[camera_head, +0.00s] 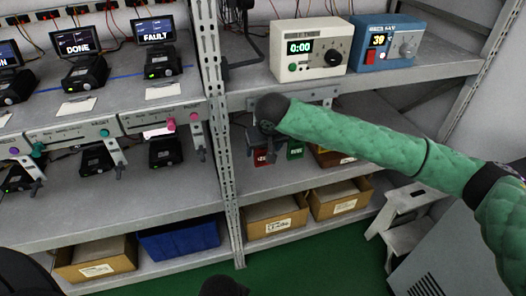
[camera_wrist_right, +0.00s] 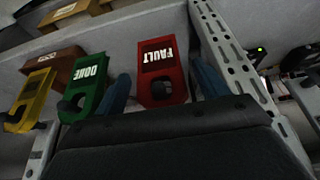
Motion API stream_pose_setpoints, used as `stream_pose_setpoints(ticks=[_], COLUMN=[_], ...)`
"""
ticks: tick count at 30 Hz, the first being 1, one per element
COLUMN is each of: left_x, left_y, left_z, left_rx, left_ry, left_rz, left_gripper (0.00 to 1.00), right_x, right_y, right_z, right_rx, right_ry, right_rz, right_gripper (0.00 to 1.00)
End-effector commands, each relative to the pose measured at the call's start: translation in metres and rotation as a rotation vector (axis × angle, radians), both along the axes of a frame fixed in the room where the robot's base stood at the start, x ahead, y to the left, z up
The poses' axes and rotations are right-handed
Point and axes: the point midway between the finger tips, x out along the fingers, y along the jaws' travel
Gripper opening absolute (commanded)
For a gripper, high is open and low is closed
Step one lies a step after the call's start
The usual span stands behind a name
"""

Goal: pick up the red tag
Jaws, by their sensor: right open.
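The red tag (camera_wrist_right: 161,62), lettered FAULT, hangs on a hook in the right wrist view. In the head view the red tag (camera_head: 262,158) shows small, partly hidden below my right gripper (camera_head: 264,140). In the right wrist view my right gripper (camera_wrist_right: 163,84) is open, one blue finger on each side of the red tag. Whether the fingers touch it I cannot tell. My left gripper does not show clearly in any view.
A green DONE tag (camera_wrist_right: 88,82) hangs close beside the left finger, with a yellow tag (camera_wrist_right: 34,95) farther left. A perforated rack upright (camera_wrist_right: 232,60) stands close on the right. Cardboard bins (camera_head: 276,216) sit on the shelf below.

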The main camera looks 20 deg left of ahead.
Motion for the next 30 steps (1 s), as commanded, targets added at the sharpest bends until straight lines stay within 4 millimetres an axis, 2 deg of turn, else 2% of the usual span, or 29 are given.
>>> stream_pose_setpoints(ticks=[3,6,14,21,30], left_x=[-0.002,-0.002,-0.002,-0.003,-0.004], left_y=[0.008,0.007,0.004,0.006,0.006], left_z=[0.008,0.011,0.014,0.011,0.008], left_rx=[0.015,0.013,0.006,0.011,0.014], left_ry=[0.016,0.020,0.019,0.023,0.025], left_rz=[0.014,0.020,0.023,0.018,0.016], left_gripper=[0.36,0.36,0.36,0.36,0.36], right_x=[0.005,0.007,0.008,0.008,0.008], right_y=[0.003,0.005,0.005,0.005,0.005], right_z=[-0.012,-0.020,-0.023,-0.023,-0.022], right_rx=[-0.001,0.000,0.000,0.001,0.001], right_ry=[-0.001,-0.001,-0.001,-0.001,-0.001], right_rz=[0.000,0.000,0.000,0.000,0.000], right_gripper=[0.73,0.73,0.73,0.28,0.25])
